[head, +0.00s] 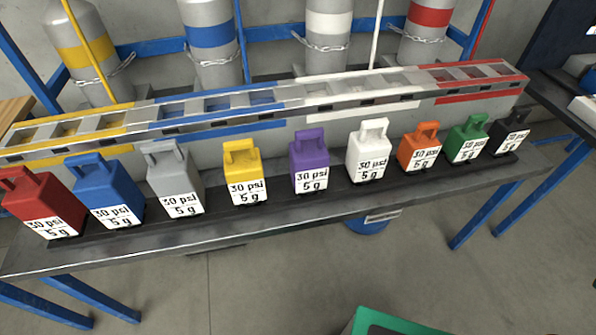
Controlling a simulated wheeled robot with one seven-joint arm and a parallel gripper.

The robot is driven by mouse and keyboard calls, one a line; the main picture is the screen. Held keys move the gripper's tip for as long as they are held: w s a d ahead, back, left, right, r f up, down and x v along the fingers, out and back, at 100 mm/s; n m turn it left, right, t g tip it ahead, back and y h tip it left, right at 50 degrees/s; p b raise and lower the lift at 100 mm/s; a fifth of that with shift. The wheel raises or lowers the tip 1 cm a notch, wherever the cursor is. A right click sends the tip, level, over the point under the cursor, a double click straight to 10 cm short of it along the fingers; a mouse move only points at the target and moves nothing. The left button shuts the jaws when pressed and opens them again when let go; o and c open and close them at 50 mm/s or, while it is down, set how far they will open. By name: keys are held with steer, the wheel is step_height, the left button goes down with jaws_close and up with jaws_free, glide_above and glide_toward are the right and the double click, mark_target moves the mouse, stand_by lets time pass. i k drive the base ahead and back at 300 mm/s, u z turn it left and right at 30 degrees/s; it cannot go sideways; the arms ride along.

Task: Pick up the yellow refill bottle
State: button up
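The yellow refill bottle (242,174) stands upright on a dark strip along the front of the bench. It has a looped handle on top and a white label reading "30 psi 5 g". It is between the grey bottle (173,177) on its left and the purple bottle (309,162) on its right, with gaps on both sides. Nothing covers it. My gripper is not in view.
Red (40,200), blue (104,191), white (368,150), orange (419,147), green (467,138) and black (511,132) bottles share the row. A coloured slotted rack (290,98) and chained cylinders (211,40) stand behind. A green-edged object (385,322) is at bottom.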

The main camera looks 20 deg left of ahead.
mark_target(243, 173)
steer(key=z, duration=0.35)
steer(key=k, duration=1.95)
steer(key=u, duration=0.35)
steer(key=i, duration=1.55)
steer(key=u, duration=0.05)
